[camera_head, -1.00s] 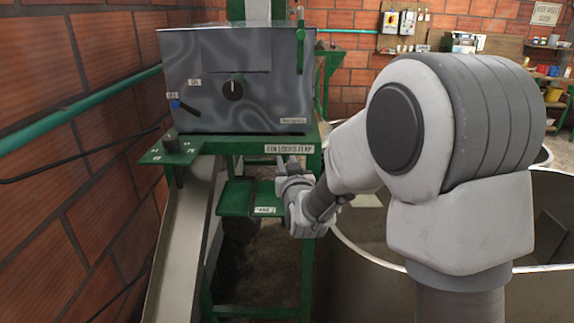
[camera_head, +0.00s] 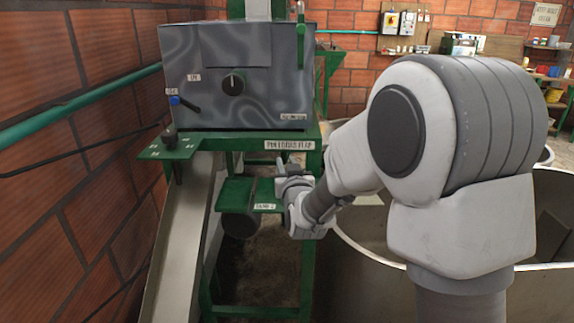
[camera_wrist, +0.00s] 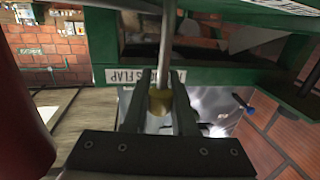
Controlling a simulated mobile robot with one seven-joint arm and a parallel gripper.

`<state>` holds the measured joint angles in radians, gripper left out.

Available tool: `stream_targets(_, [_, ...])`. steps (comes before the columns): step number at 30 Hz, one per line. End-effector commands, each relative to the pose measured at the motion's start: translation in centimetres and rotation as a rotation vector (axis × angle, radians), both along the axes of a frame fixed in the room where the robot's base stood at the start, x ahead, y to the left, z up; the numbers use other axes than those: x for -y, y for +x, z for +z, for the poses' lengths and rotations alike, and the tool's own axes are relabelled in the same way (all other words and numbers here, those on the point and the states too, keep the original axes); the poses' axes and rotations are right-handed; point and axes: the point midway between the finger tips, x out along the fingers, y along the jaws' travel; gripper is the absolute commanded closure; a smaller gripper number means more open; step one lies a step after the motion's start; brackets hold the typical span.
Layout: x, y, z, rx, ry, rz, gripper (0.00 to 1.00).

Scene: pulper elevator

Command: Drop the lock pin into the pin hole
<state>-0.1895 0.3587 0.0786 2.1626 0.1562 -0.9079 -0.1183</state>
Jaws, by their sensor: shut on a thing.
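My gripper (camera_head: 281,181) is at the front right of the green frame (camera_head: 312,250), below the "PIN LOCKS FLAP" label (camera_head: 290,145). In the wrist view my gripper (camera_wrist: 163,85) has its two dark fingers closed around the lock pin, a silver rod (camera_wrist: 166,45) with a brass-coloured collar (camera_wrist: 160,102) between the fingers. The same label (camera_wrist: 122,76) shows beside the fingers in the wrist view. I cannot make out the pin hole, or whether the pin touches the frame. A green plate (camera_head: 235,196) with a small white tag lies left of my gripper.
A grey machine box (camera_head: 236,85) with a knob stands on the green frame. A metal chute (camera_head: 180,250) slopes down at left along the brick wall. A large round tank (camera_head: 365,245) is at right behind my arm. Green bars of the frame surround my gripper closely.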

Motion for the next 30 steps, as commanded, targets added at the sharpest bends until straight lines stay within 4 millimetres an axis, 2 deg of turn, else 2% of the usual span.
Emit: stream_targets(30, [0.3,0.0,-2.7,-0.004,-0.001,-0.006,1.00])
